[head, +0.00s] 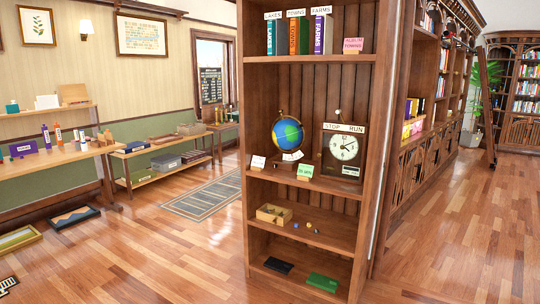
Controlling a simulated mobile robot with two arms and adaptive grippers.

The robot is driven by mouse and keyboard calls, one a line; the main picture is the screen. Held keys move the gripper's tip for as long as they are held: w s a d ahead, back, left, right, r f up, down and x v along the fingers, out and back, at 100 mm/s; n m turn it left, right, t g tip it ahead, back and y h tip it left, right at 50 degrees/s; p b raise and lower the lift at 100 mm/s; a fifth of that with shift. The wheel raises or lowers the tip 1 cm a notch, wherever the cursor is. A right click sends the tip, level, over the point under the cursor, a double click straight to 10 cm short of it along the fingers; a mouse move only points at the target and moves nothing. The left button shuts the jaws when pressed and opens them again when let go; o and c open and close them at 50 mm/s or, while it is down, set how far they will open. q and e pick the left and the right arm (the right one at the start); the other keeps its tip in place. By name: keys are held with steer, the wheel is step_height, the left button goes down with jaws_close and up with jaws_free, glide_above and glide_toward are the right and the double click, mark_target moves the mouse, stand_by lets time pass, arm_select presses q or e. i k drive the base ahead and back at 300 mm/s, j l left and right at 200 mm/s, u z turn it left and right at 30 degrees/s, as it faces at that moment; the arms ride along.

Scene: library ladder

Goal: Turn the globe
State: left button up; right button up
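The globe (287,133) stands on the middle shelf of the wooden bookcase. It is blue with green and yellow land, in a dark arc mount topped by a small knob. A white plate with dark marks is at its base (292,156). Neither of my grippers shows clearly, and nothing touches the globe. A small black-and-white striped piece (8,285) shows at the bottom left edge; I cannot tell what it is.
A STOP/RUN clock (343,148) stands right of the globe. Small cards, one green (305,172), sit in front. Books (298,36) are above; a wooden box (274,214) is below. Tables (60,157) line the left wall. The floor before the bookcase (160,260) is clear.

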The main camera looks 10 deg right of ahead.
mark_target(286, 135)
steer(key=i+j+z, duration=0.1)
steer(key=i, duration=0.4)
steer(key=i+j, duration=0.15)
steer(key=i, duration=0.4)
steer(key=i+j+z, duration=0.15)
steer(key=i, duration=0.35)
